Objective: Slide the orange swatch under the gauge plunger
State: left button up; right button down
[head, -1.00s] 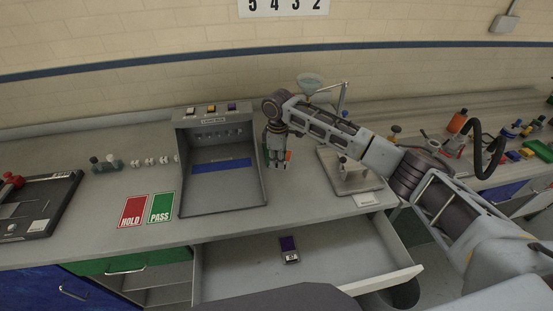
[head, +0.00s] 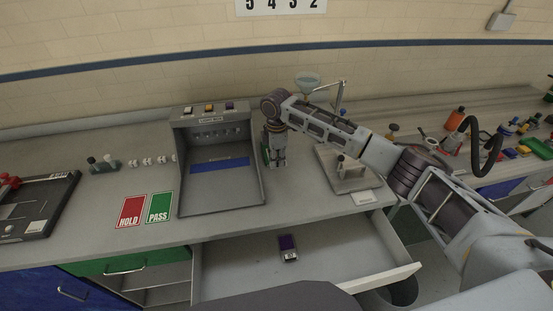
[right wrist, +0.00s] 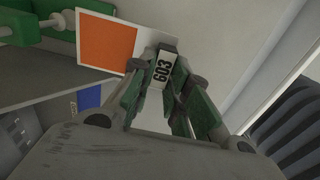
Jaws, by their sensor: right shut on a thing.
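The orange swatch (right wrist: 108,42) is an orange square on a white card, shown in the right wrist view at the upper left of the fingers. A tag marked 603 (right wrist: 162,70) sits between the fingertips beside it. My right gripper (right wrist: 163,85) is shut on the swatch at this tag end. In the head view my right gripper (head: 278,162) points down just right of the light box; the orange face is hidden there. A grey plate with a small upright fixture (head: 346,178) stands right of it, partly behind my forearm. I cannot make out the gauge plunger. My left gripper is out of view.
The light box (head: 222,190) stands left of the gripper. HOLD (head: 130,211) and PASS (head: 159,207) cards lie farther left. An open drawer (head: 330,262) below holds a small device (head: 288,249). A funnel on a stand (head: 308,84) is behind.

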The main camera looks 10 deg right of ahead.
dwell(0.3)
jog(key=shift+p, duration=0.75)
jog(key=shift+f+b, duration=0.75)
jog(key=shift+f, duration=2.15)
jog(key=shift+w+f, duration=0.1)
jog(key=shift+f, duration=0.35)
jog(key=shift+w+b, duration=1.1)
jog(key=shift+w, duration=1.5)
jog(key=shift+w+f+b, duration=0.1)
jog(key=shift+w+b, duration=1.15)
jog(key=shift+b, duration=0.05)
jog(key=shift+w, duration=0.3)
